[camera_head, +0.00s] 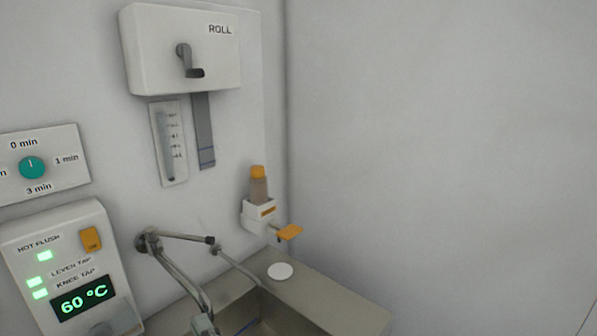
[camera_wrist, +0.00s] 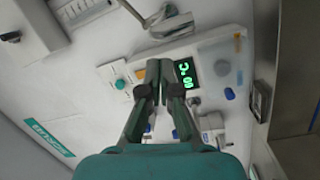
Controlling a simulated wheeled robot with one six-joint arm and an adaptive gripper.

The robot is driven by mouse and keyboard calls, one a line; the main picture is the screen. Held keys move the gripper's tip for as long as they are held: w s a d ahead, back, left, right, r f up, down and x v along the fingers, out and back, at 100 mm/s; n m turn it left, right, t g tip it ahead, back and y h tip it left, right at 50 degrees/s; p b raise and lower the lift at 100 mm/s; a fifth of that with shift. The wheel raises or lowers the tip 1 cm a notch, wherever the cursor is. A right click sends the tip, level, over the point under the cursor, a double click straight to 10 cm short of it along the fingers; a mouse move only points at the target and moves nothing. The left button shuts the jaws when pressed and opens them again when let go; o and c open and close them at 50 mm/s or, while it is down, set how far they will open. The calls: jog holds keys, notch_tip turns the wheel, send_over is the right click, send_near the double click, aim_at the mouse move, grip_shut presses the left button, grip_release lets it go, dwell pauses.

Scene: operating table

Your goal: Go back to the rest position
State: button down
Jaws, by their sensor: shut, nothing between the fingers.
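My gripper (camera_wrist: 159,68) shows in the wrist view with its two dark fingers together and nothing between them. It points toward the wall panel with the green 60 °C display (camera_wrist: 188,73), with a visible part of the panel on either side of the fingers. I cannot tell how far the fingertips are from the panel. My gripper does not show in the head view.
In the head view the 60 °C panel (camera_head: 62,262), a timer dial (camera_head: 33,168) and a ROLL box (camera_head: 187,50) are on the left wall. A bottle dispenser (camera_head: 259,208) hangs above a metal sink (camera_head: 325,308). A jointed tap (camera_head: 180,270) reaches over it. The right wall is bare.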

jog(key=s+d+f+m+t+h, duration=0.1)
jog(key=s+d+f+m+h, duration=0.2)
jog(key=s+d+f+m, duration=0.55)
jog(key=s+d+f+m+h, duration=0.3)
jog(key=s+d+f+h, duration=0.1)
jog(key=d+f, duration=0.95)
jog(key=s+d+m+h, duration=0.1)
jog(key=s+d+m, duration=0.2)
jog(key=s, duration=0.4)
jog(key=s+d+m+h, duration=0.2)
jog(key=s+d+m, duration=0.2)
jog(key=s, duration=0.4)
jog(key=s+d+f+m+h, duration=0.1)
jog(key=s+d+m, duration=0.2)
jog(key=s+d, duration=0.2)
jog(key=s, duration=0.3)
jog(key=shift+m+g+h, duration=0.3)
jog(key=shift+m+h, duration=0.05)
jog(key=shift+h, duration=0.05)
jog(key=shift+f, duration=0.15)
